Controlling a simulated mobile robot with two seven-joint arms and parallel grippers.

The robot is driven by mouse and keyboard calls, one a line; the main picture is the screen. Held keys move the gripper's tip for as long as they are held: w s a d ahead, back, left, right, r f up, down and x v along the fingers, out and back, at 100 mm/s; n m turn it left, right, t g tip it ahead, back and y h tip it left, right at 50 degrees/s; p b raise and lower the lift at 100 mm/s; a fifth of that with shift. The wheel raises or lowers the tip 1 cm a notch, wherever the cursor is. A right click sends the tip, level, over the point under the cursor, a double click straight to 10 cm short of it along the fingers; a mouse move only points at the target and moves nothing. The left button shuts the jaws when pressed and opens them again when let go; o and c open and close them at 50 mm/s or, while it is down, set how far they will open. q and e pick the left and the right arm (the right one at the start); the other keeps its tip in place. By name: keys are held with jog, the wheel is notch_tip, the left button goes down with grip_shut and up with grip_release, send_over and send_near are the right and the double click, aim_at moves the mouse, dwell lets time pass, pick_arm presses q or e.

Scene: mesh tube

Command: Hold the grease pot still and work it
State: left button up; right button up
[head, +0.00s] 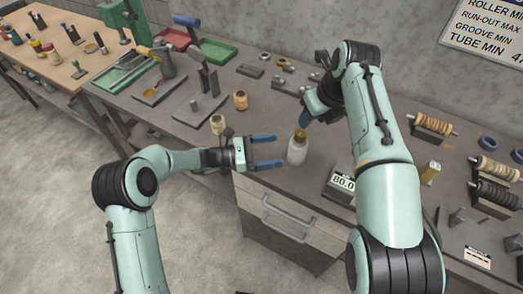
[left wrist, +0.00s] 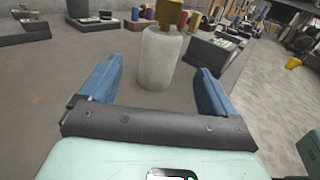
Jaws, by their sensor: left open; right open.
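The grease pot (head: 297,150) is a whitish cylinder with a brass-coloured top, standing upright near the front edge of the bench. In the left wrist view the pot (left wrist: 161,58) stands just beyond and between the blue fingertips. My left gripper (head: 277,151) is open, its blue fingers pointing at the pot from the left, apart from it. My right gripper (head: 305,116) is just above and behind the pot's top, pointing down. Its fingers are partly hidden by its own hand, and I cannot tell whether they touch the top.
A green tray (head: 122,70) and a red tray (head: 174,39) lie farther left. Spool racks (head: 435,125) are at the right. Drawers (head: 285,215) are below the bench edge.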

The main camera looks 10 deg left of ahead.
aim_at(304, 146)
pick_arm(q)
jog(key=x, duration=1)
jog(key=shift+d, duration=0.25)
